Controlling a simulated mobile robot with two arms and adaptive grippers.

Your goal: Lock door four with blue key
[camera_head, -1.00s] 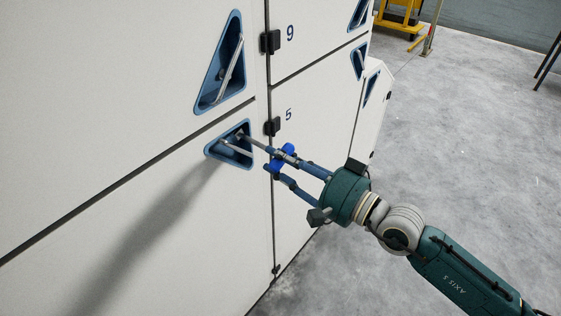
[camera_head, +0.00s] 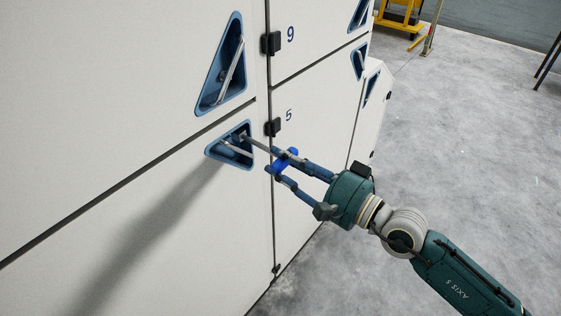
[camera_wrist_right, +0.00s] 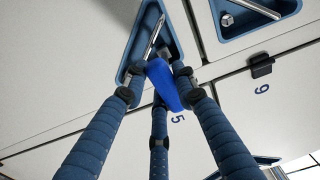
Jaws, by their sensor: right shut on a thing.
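The blue key (camera_head: 285,162) is held between the fingers of my right gripper (camera_head: 273,160). Its blue head also shows in the right wrist view (camera_wrist_right: 163,86), pinched between the fingertips. A grey shaft runs from near the fingertips into the lower triangular blue recess (camera_head: 214,151) of a white door (camera_head: 190,235). How deep it sits in a lock cannot be told. A slanted handle bar lies in that recess. The door looks closed; no number four is visible on it. My left gripper is not in view.
Doors marked 5 (camera_head: 312,150) and 9 (camera_head: 320,30) adjoin on the right, with black hinge blocks along the seam. Another recess (camera_head: 222,65) with a handle is above. Grey floor (camera_head: 470,150) is open at right; a yellow frame (camera_head: 402,18) stands far back.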

